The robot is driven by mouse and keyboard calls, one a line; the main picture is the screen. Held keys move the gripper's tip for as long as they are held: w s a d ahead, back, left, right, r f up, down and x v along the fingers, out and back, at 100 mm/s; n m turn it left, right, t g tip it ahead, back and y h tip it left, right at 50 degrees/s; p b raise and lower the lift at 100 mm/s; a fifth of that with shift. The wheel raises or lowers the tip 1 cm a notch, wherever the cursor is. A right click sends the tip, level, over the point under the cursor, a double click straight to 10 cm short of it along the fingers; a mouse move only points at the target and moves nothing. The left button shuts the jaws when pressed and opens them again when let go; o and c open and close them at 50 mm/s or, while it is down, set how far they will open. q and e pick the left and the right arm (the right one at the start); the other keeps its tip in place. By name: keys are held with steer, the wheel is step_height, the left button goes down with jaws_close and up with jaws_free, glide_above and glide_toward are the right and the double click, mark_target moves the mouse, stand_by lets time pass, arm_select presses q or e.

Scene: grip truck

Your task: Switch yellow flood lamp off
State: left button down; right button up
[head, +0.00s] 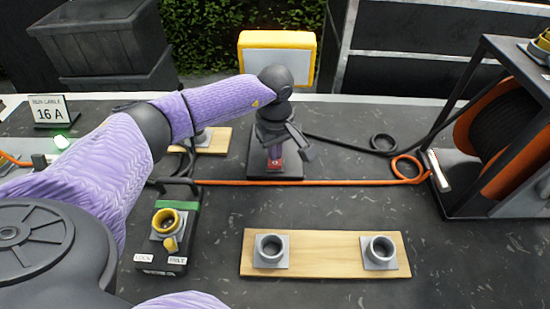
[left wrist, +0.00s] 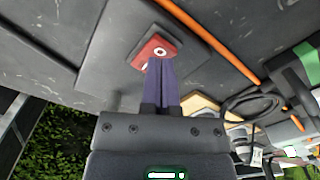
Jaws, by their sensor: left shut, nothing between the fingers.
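The yellow flood lamp (head: 278,39) stands at the back centre of the bench in the head view. Its front panel is pale, and I cannot tell for sure whether it is lit. In front of it is a dark base plate (head: 290,172) with a red switch (head: 274,165). In the left wrist view the red switch (left wrist: 153,50) has a round white mark and sits on a grey plate. My left gripper (head: 276,154) is shut and empty, pointing down at the switch. Its fingertips (left wrist: 160,66) overlap the switch's edge; I cannot tell whether they touch.
An orange cable (head: 310,183) runs across the bench in front of the base plate. A wooden board with two grey sockets (head: 325,270) lies nearer. A lock box (head: 165,235) stands left, a cable reel (head: 500,125) right.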

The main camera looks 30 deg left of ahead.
mark_target(275, 163)
arm_select(q)
steer(key=shift+f+b, duration=0.7)
steer(key=shift+f, duration=0.2)
steer(key=shift+r, duration=0.1)
step_height(275, 163, up, 7)
steer(key=p, duration=0.5)
stand_by(0.4)
